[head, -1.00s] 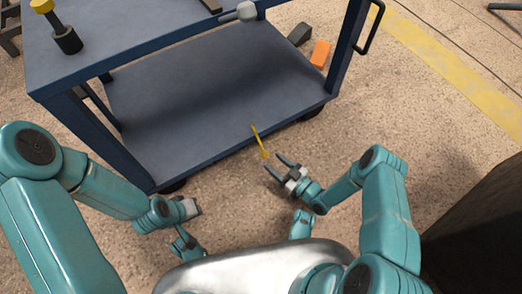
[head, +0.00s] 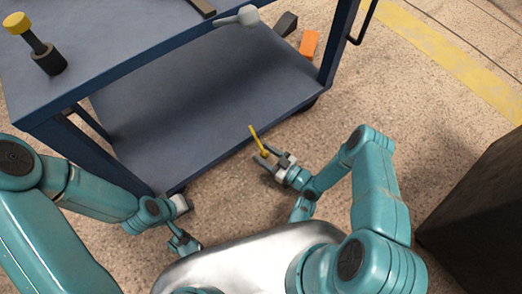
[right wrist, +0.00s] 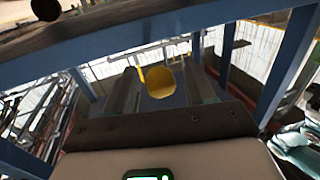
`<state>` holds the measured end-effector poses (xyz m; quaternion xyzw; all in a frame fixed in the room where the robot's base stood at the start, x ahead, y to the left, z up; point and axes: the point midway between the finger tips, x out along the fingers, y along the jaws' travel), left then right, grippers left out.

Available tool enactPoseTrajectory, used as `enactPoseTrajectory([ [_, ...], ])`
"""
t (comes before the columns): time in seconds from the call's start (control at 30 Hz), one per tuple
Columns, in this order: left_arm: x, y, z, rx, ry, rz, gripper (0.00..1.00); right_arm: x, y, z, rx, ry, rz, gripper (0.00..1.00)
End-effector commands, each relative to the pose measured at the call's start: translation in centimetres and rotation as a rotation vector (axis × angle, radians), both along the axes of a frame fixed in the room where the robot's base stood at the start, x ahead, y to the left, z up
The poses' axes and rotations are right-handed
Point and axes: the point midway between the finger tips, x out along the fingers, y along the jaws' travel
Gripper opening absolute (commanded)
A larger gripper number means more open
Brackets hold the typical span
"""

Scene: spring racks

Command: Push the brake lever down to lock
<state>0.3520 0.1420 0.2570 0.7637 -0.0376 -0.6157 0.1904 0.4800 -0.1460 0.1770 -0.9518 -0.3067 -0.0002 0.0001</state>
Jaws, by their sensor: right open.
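The brake lever (head: 256,138) is a thin yellow bar that sticks out from the front lower edge of the blue cart (head: 200,105). My right gripper (head: 260,154) is open at the lever's near end, with one finger on each side. In the right wrist view the yellow round end of the lever (right wrist: 159,82) sits between the two dark fingers, with gaps visible on both sides. I cannot tell whether a finger touches it. My left gripper (head: 182,204) is near the cart's front left leg, away from the lever; its fingers are not clear.
The cart's upper shelf (head: 110,45) holds a yellow-topped black tool (head: 34,42). A grey knob (head: 248,15) overhangs its edge. A dark box (head: 480,210) stands at right. The floor between is clear.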

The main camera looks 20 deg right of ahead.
Motion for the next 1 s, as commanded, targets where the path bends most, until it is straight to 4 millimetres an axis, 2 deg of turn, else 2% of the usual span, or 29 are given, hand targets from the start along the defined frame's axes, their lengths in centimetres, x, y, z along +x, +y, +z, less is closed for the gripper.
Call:
enactPoseTrajectory([
  [0.43, 0.0, 0.0, 0.0, 0.000, 0.000, 0.000, 0.00, -0.3, -0.2, 0.0, 0.000, 0.000, -0.001, 0.54],
  [0.47, 0.0, 0.0, 0.0, 0.000, 0.000, 0.000, 0.00, -0.3, -0.2, 0.0, 0.000, 0.000, -0.001, 0.48],
  [0.6, 0.0, 0.0, 0.0, 0.000, 0.000, 0.000, 0.00, -0.3, -0.2, 0.0, 0.000, 0.000, -0.001, 0.02],
  [0.73, 0.0, 0.0, 0.1, 0.000, 0.001, 0.000, 0.00, -0.3, -0.1, 0.1, -0.001, 0.002, -0.001, 0.00],
  [0.87, -0.5, -0.1, 1.1, -0.003, 0.018, -0.002, 0.00, -0.5, -0.3, 0.8, -0.015, 0.041, -0.002, 0.00],
  [1.0, -0.7, -0.1, 0.9, -0.004, 0.023, -0.003, 0.00, -0.5, -0.2, 0.5, -0.018, 0.051, -0.002, 0.00],
])
